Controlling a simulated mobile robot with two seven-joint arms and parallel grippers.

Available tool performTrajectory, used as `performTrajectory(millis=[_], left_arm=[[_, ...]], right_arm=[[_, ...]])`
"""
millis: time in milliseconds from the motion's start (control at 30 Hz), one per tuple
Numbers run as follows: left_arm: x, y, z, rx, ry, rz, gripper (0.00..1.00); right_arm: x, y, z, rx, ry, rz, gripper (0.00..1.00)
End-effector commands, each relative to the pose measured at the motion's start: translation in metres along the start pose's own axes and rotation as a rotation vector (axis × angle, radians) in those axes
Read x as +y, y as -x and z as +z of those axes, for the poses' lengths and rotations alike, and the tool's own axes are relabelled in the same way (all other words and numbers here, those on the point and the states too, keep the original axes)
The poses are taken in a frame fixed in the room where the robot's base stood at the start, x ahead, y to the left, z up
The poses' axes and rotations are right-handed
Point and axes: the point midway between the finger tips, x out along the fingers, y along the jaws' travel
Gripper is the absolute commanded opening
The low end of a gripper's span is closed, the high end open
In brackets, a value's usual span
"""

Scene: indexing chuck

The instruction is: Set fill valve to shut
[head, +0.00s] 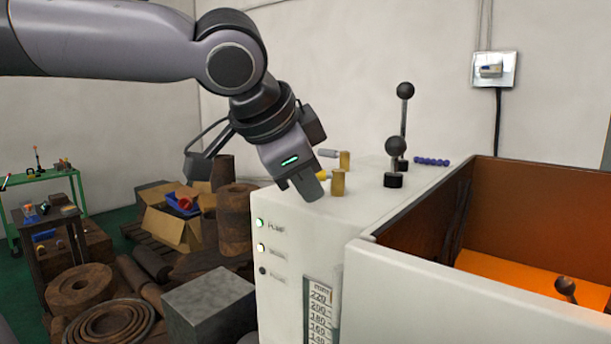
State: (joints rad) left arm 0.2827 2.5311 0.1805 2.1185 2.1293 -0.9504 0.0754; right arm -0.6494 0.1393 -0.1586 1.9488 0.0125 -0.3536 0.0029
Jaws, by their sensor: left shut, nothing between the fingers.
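Two small brass valve posts stand on top of the white machine cabinet. The nearer post (338,183) has a yellow handle (321,177) pointing left, partly hidden by my gripper. The farther post (345,160) has a grey handle (328,153) also pointing left. No label shows which is the fill valve. My left gripper (309,189) is shut and empty, pointing down at the cabinet's left top edge, just left of the nearer post and close to the yellow handle. I cannot tell whether it touches the handle. My right gripper is out of view.
Two upright black ball-topped levers (395,146) (404,90) stand right of the posts. An open bin with an orange floor (520,275) is at the right. The cabinet front has a green-lit lamp (260,223) and a scale (318,305). Clutter fills the left floor.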

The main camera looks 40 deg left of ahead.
Motion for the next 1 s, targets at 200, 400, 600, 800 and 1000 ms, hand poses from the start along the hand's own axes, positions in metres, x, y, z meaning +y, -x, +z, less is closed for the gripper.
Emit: performTrajectory(millis=[200, 400, 600, 800, 1000], left_arm=[[-0.026, -0.015, -0.003, -0.002, 0.001, -0.001, 0.00], [-0.037, -0.020, -0.004, -0.001, 0.000, 0.001, 0.00], [-0.037, -0.020, -0.004, 0.000, -0.001, 0.001, 0.00], [-0.038, -0.020, -0.003, 0.002, -0.002, 0.002, 0.00], [-0.040, -0.018, 0.000, 0.018, -0.024, 0.017, 0.00]], right_arm=[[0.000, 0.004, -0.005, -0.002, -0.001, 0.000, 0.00], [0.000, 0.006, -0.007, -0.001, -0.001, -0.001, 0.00], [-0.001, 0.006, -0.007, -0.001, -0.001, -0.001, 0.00], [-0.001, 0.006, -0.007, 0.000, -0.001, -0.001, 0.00], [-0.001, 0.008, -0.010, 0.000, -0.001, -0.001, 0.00]])
